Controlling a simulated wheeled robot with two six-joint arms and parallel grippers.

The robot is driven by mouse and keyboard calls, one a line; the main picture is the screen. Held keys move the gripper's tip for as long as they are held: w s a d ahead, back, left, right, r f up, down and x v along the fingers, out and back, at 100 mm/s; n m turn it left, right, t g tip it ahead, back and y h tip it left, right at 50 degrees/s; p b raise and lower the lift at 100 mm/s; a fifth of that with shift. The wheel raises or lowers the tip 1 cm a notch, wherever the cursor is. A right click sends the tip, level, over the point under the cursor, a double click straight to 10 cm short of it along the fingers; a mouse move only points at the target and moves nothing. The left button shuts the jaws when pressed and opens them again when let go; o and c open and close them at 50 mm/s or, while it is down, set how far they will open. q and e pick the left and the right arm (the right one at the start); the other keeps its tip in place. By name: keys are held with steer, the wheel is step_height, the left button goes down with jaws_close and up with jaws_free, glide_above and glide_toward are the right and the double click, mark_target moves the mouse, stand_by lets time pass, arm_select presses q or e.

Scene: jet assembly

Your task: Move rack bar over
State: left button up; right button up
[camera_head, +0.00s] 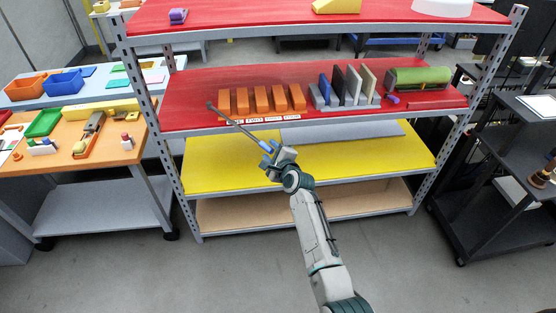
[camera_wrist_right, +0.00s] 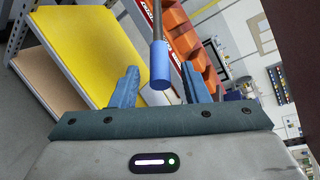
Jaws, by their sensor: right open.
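The rack bar (camera_head: 236,125) is a thin grey rod with a blue end grip (camera_head: 266,146). It slants in front of the rack's middle red shelf, its far end up and left near the orange bins. My right gripper (camera_head: 275,158) is at the blue end, in front of the yellow shelf. In the right wrist view the blue end (camera_wrist_right: 160,66) lies between the two blue fingers (camera_wrist_right: 160,80), with gaps on both sides. The right gripper is open. I cannot tell what supports the bar's far end. My left gripper is not in view.
The red shelf (camera_head: 190,88) holds several orange bins (camera_head: 262,99), upright panels in a holder (camera_head: 345,86) and a green roll (camera_head: 418,77). The yellow shelf (camera_head: 225,172) below is mostly clear. A workbench (camera_head: 70,130) stands left, a dark cart (camera_head: 490,180) right.

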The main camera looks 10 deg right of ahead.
steer(key=b+v, duration=0.1)
steer(key=v, duration=0.8)
steer(key=shift+s+b, duration=0.2)
steer(key=shift+b, duration=0.2)
steer(key=shift+r, duration=0.1)
